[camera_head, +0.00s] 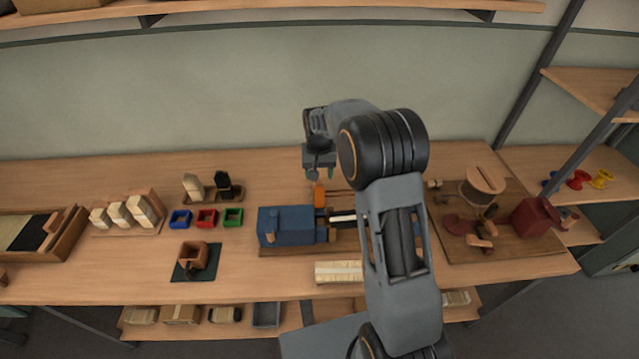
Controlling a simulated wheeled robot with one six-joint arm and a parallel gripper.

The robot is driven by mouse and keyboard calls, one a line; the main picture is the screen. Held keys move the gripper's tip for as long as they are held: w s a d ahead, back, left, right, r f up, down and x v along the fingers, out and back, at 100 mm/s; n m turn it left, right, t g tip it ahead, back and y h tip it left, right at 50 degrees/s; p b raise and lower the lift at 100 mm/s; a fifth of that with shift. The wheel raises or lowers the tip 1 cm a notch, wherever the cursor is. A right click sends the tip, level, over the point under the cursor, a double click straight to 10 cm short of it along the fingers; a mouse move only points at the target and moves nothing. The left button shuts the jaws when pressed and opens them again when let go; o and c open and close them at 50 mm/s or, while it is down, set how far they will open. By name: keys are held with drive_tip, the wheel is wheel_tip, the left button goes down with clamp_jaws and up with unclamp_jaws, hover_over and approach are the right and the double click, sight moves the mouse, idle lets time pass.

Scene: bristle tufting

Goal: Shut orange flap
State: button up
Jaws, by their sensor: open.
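An orange flap (319,196) stands up at the right end of the blue machine (287,226) in the middle of the workbench. It looks upright, with its top close below my gripper. My gripper (320,174) points down just above the flap and is open; I cannot tell whether it touches it. My arm hides part of the bench and the machine's parts to the right of the flap.
Blue, red and green small trays (206,218) sit left of the machine. A brown board (470,250) with a red device (535,217) is at right. A pale bundle (338,271) lies near the front edge.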

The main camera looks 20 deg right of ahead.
sight(320, 185)
drive_tip(key=shift+f+p, duration=0.4)
drive_tip(key=shift+f, duration=2.5)
drive_tip(key=c, duration=1)
drive_tip(key=shift+d, duration=0.15)
clamp_jaws()
drive_tip(key=shift+f, duration=0.1)
